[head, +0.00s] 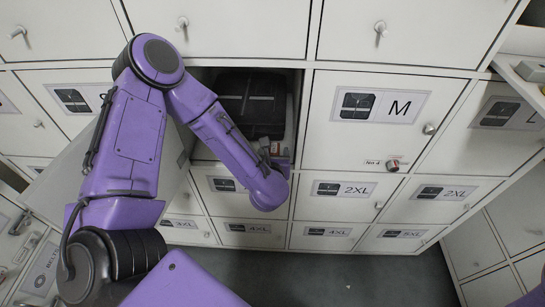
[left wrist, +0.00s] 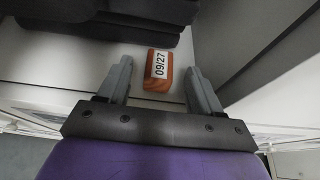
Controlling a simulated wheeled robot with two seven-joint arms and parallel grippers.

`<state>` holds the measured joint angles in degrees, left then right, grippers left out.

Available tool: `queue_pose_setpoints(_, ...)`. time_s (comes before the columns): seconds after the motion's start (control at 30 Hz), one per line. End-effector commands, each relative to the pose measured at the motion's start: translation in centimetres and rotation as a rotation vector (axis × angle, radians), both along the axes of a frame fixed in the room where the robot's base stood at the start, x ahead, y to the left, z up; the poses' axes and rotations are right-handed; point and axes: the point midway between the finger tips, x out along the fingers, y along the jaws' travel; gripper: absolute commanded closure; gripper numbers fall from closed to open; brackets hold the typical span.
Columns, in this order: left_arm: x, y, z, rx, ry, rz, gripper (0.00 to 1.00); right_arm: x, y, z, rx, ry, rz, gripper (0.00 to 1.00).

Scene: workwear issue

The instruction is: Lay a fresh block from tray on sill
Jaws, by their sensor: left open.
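An orange-brown block (left wrist: 157,84) with a white label reading 09/27 lies on the pale floor of an open locker, at its front, beside dark folded clothing (left wrist: 110,22). My left gripper (left wrist: 159,66) is open, its two grey fingers on either side of the block with gaps showing. In the head view my left gripper (head: 273,155) reaches into the locker's lower right front, and the purple wrist hides much of it. The dark clothing (head: 250,103) fills the locker behind it. I cannot make out a tray holding fresh blocks. My right gripper is not in view.
The open locker's door (head: 75,180) slants out at the left, behind my left arm. Shut lockers surround the opening, including one marked M (head: 400,140) with a knob at its right. A side shelf (head: 520,82) holds a small white item at the far right.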

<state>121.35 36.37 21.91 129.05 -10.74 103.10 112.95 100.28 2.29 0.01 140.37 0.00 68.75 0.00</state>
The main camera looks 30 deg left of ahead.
Motion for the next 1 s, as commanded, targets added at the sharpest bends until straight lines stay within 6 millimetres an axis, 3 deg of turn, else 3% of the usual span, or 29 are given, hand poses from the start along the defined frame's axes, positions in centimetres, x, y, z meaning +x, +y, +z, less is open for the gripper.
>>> queue_pose_setpoints(0.27, -5.5, -3.4, 2.4, -0.001, 0.0, -0.004, 0.35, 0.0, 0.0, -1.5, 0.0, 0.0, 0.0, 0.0)
queue_pose_setpoints(0.3, -6.0, -3.7, 3.1, 0.001, 0.002, -0.005, 0.35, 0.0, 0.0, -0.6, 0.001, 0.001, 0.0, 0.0)
queue_pose_setpoints(0.57, -7.2, -4.4, 3.4, 0.0, 0.0, -0.001, 0.35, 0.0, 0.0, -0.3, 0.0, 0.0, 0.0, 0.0)
queue_pose_setpoints(0.67, -7.5, -4.4, 2.7, 0.042, 0.041, -0.032, 0.35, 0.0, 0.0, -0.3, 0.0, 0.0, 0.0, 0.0)
queue_pose_setpoints(0.77, -8.7, -4.8, -0.7, 0.276, 0.254, -0.217, 0.35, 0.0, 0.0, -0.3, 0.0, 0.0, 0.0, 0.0)
queue_pose_setpoints(0.83, -10.8, -4.9, -4.7, 0.555, 0.504, -0.464, 0.35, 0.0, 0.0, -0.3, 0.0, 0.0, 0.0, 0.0)
queue_pose_setpoints(1.0, -19.0, -3.6, -14.1, 1.271, 1.073, -1.276, 0.35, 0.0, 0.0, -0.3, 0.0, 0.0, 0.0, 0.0)
